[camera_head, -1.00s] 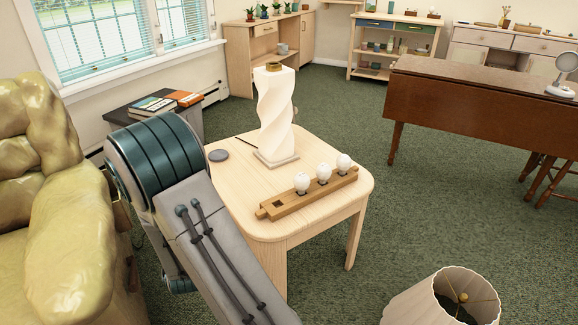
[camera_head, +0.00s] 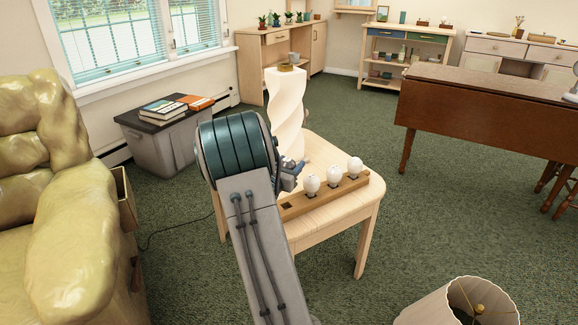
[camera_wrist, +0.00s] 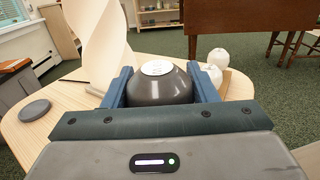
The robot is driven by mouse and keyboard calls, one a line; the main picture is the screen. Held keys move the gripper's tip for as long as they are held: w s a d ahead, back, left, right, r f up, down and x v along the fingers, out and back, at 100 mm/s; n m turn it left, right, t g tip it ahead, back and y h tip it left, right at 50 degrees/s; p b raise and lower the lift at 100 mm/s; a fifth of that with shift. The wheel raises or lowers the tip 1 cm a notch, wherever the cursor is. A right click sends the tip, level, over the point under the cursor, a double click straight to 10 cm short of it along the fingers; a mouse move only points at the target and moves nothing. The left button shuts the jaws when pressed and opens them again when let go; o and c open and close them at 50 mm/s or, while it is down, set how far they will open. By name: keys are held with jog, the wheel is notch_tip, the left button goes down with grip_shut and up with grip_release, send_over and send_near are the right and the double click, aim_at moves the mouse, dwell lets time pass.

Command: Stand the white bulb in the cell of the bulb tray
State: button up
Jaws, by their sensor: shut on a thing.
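My gripper (camera_wrist: 157,88) is shut on a rounded bulb (camera_wrist: 160,90), which looks dark grey in the wrist view with a pale printed disc on top. The wooden bulb tray (camera_head: 292,210) lies on the pale table. Three white bulbs stand in it: one (camera_head: 312,186) in the middle, one (camera_head: 334,177) beside it, one (camera_head: 355,167) at the far right end. An empty square cell (camera_head: 287,206) shows at its near left end. In the head view my gripper (camera_head: 290,172) is partly hidden by my arm, just left of the tray, and the held bulb cannot be made out.
A white twisted lamp (camera_head: 287,105) stands on the table (camera_head: 345,212) behind my gripper. A grey disc (camera_wrist: 34,110) lies on the table at left in the wrist view. A lampshade (camera_head: 440,308) is on the floor at lower right; an armchair (camera_head: 60,220) stands at left.

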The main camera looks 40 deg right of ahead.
jog(key=shift+a, duration=0.1)
jog(key=shift+a, duration=0.1)
jog(key=shift+f+b, duration=2.35)
jog(key=shift+f, duration=0.55)
jog(key=shift+f+b, duration=1.5)
jog(key=shift+f, duration=0.3)
jog(key=o, duration=1)
jog(key=shift+r, duration=0.1)
jog(key=p+v, duration=0.4)
jog(key=v, duration=0.9)
jog(key=shift+s+a, duration=0.25)
jog(key=shift+a, duration=0.1)
